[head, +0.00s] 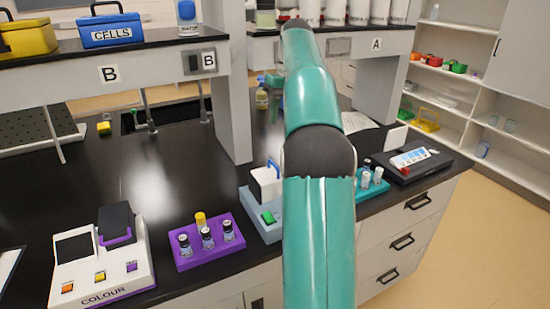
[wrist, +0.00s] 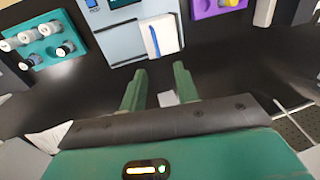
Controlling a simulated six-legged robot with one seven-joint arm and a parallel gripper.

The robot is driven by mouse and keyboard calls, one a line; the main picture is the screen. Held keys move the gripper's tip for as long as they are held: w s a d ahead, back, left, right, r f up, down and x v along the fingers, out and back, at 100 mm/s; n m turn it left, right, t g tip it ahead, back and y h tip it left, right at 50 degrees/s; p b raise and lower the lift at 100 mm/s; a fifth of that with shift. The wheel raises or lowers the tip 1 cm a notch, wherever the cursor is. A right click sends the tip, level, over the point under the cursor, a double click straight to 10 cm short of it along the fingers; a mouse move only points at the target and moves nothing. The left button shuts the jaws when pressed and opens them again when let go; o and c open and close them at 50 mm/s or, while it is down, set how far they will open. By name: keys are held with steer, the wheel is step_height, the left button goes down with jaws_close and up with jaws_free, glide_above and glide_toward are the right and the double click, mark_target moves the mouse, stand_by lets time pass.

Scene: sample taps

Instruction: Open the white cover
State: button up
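The white cover (head: 266,184) with a blue handle sits at the back of a pale blue-grey device (head: 250,205) on the black bench. In the wrist view the cover (wrist: 152,38) lies just beyond my fingertips, with its blue handle (wrist: 154,38) along it; it looks closed. My gripper (wrist: 160,70) is open and holds nothing. Its two green fingers are apart and point toward the cover, with a gap between them and it. In the head view my arm hides the gripper and covers the device's right side.
A purple rack of vials (head: 207,241) and a white COLOUR device (head: 103,258) stand left of the cover's device. A teal rack (head: 371,184) and a black case (head: 412,163) stand right. Shelves (head: 108,72) hang above the bench. A small white object (wrist: 168,99) shows between my fingers.

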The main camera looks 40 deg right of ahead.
steer(key=d, duration=0.1)
glide_above(268, 178)
steer(key=d, duration=0.3)
step_height(268, 178, down, 14)
steer(key=shift+s+d+r, duration=0.1)
steer(key=shift+c, duration=0.2)
jaws_close()
